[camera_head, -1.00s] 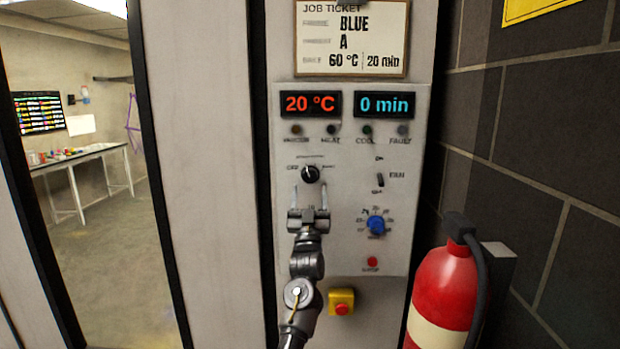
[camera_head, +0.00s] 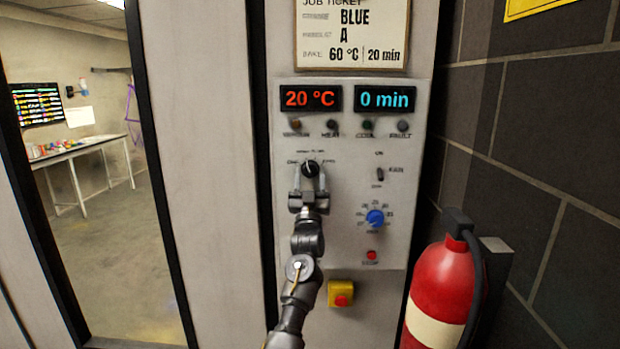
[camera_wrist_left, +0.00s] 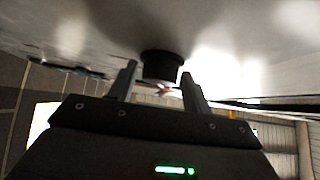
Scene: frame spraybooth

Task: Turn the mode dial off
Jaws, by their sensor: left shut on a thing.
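The mode dial (camera_head: 310,169) is a small black round knob on the light grey control panel (camera_head: 345,235), below the displays. Its labels are too blurred to read and its pointer setting is unclear. My left gripper (camera_head: 310,180) reaches up to the dial from below, with one finger on each side, shut on it. In the left wrist view the dark dial (camera_wrist_left: 162,66) stands between the fingertips of the left gripper (camera_wrist_left: 158,84). My right gripper is not in view.
A fan switch (camera_head: 380,174), a blue timer knob (camera_head: 375,217) and a red stop button (camera_head: 372,255) sit to the right. A yellow-and-red emergency button (camera_head: 341,293) is below. A red fire extinguisher (camera_head: 445,290) stands at the right.

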